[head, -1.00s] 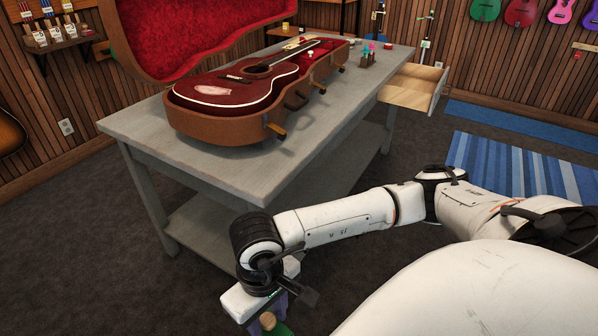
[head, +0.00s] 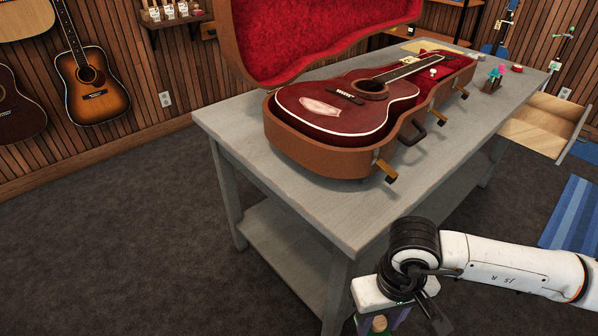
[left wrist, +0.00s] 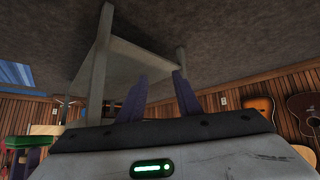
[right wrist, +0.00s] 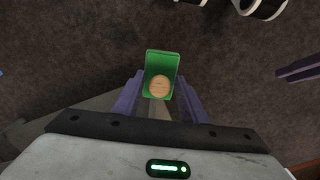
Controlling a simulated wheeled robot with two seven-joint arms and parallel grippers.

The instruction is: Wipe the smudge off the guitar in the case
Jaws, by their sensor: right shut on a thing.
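A dark red guitar (head: 345,122) lies face up in an open brown case (head: 310,155) with red lining. A pale pinkish smudge (head: 320,108) is on the lower part of its body. My right gripper (head: 378,327) is low in front of the table, well apart from the guitar. It is shut on a green block with a round wooden knob (right wrist: 160,84). My left gripper (left wrist: 160,77) is open and empty in the left wrist view, its purple fingers apart; the head view does not show it.
The case rests on a grey table (head: 240,120) with a lower shelf. A drawer (head: 550,125) stands open at its far right. A small stand (head: 494,80) with colored items is behind the case. Guitars (head: 90,85) hang on the wall. Floor at left is clear.

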